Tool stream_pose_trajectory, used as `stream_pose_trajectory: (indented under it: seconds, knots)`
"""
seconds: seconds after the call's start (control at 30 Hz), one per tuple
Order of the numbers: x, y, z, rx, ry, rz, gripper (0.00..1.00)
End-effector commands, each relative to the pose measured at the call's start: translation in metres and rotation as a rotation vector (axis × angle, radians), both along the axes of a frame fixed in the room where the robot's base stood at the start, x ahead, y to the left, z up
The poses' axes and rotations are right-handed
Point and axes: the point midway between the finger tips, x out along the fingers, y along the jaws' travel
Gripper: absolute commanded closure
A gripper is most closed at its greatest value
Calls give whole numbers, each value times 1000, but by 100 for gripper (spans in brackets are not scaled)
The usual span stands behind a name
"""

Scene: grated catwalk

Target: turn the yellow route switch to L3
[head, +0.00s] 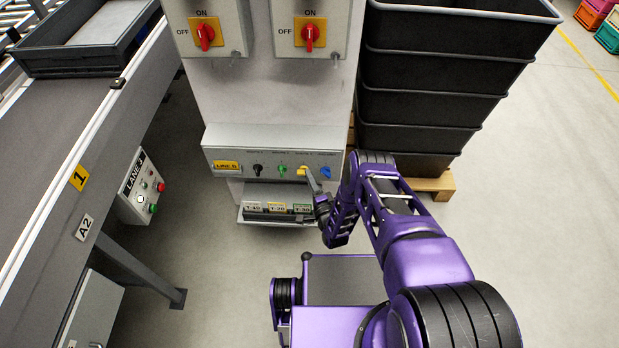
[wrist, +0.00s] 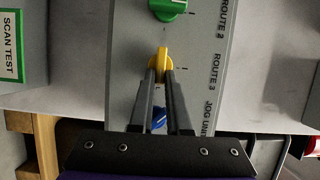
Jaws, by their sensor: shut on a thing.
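The yellow route switch (head: 302,170) is a small knob on the grey control panel (head: 222,154), between a green knob (head: 282,170) and a blue knob (head: 325,172). In the wrist view the yellow switch (wrist: 163,56) sits beside the label ROUTE 3, with its handle lying along the picture's vertical. My gripper (wrist: 161,75) is shut on this handle, one dark finger on each side. In the head view my gripper (head: 312,182) reaches the panel from the lower right. The fingers hide part of the switch, and no L3 mark is readable.
A black knob (head: 257,170) is farther left on the panel. The blue knob (wrist: 159,118) shows between my fingers. Red rotary switches (head: 205,36) are above. A shelf with labelled slots (head: 276,208) is below. Stacked black crates (head: 430,95) stand right, a conveyor (head: 75,130) left.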

Motion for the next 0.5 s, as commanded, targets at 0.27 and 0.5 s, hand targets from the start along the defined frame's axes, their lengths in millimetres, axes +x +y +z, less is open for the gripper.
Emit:
stream_pose_trajectory:
  seconds: [0.27, 0.5]
  knots:
    - [2, 1, 1, 39, -6, 0, 100]
    - [2, 1, 1, 40, -5, 0, 100]
